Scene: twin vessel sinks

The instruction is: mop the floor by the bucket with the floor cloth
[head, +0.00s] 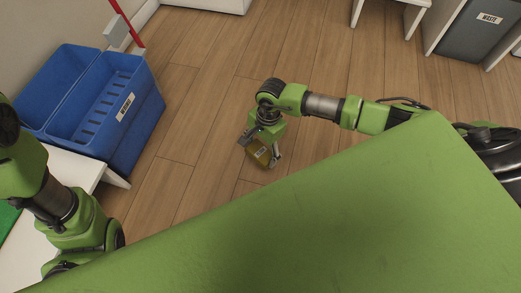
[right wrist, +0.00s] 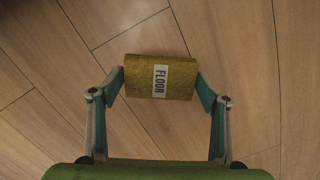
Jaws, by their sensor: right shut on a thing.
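The floor cloth (head: 262,154) is a mustard-yellow block with a white label. In the right wrist view the cloth (right wrist: 150,64) sits between the two fingers, and its label reads FLOOR. My right gripper (head: 261,157) is shut on it, with a fingertip at each side, seen also in the right wrist view (right wrist: 160,82). The cloth is over the wooden floor (head: 200,110); I cannot tell whether it touches it. The blue bucket (head: 150,112), with two compartments and a white label, stands to the left of the cloth. My left arm shows at the left edge, but its gripper does not.
A red handle (head: 128,22) with a grey block rises behind the bucket. A white surface (head: 75,167) lies in front of the bucket. A grey bin labelled WASTE (head: 470,35) stands at the upper right near white furniture. The floor between bucket and cloth is clear.

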